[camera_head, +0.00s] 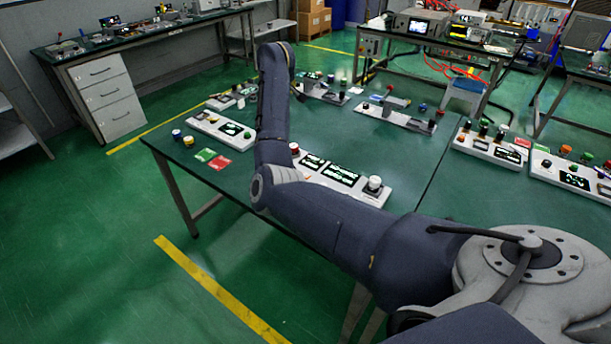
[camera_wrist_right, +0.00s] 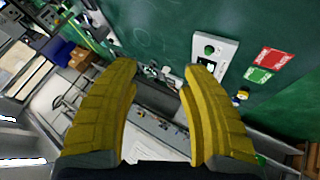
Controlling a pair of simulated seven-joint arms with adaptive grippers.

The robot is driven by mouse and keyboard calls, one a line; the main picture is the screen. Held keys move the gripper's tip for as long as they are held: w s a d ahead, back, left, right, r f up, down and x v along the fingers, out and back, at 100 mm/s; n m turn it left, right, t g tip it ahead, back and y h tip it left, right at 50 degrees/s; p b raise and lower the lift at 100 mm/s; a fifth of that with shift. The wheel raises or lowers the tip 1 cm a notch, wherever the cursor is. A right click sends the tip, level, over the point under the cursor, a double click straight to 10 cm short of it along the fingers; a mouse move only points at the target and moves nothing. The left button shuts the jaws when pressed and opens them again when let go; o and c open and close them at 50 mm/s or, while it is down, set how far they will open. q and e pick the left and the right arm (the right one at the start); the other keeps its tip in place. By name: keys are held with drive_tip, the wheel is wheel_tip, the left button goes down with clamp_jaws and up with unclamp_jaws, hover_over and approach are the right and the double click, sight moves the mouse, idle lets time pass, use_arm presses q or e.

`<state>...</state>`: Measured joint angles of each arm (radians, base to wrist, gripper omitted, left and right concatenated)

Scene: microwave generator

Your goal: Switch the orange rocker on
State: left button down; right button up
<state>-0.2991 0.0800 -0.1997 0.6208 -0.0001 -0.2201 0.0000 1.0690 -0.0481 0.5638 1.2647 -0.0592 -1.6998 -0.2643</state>
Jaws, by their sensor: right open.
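I cannot make out an orange rocker for certain in either view; my right arm hides part of the bench in the head view. A white control panel (camera_head: 222,130) with a dark display and a green knob stands on the green bench (camera_head: 400,160), left of my arm. It also shows in the right wrist view (camera_wrist_right: 222,47), beyond the right fingertip. My right gripper (camera_wrist_right: 161,68) has its yellow fingers wide apart with nothing between them. It is above the bench edge and not visible in the head view. My left gripper is in neither view.
A red card (camera_head: 220,162) and a green card (camera_head: 205,155) lie beside a blue-topped knob (camera_head: 177,135) and a yellow knob (camera_head: 188,141). A long panel (camera_head: 374,196) with displays stands right of my arm. More panels line the bench's back and right.

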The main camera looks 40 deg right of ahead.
drive_tip(key=s+a+f+n+g+y, duration=0.1)
drive_tip(key=s+f+g+y, duration=0.2)
drive_tip(key=s, duration=0.5)
drive_tip(key=s+a+f+n+g+y, duration=0.1)
drive_tip(key=s+f+g, duration=0.3)
drive_tip(key=s, duration=0.5)
drive_tip(key=f, duration=1.6)
drive_tip(key=shift+w+a+f, duration=0.1)
drive_tip(key=shift+w+f, duration=0.1)
drive_tip(key=shift+f, duration=0.05)
drive_tip(key=shift+o, duration=0.3)
clamp_jaws()
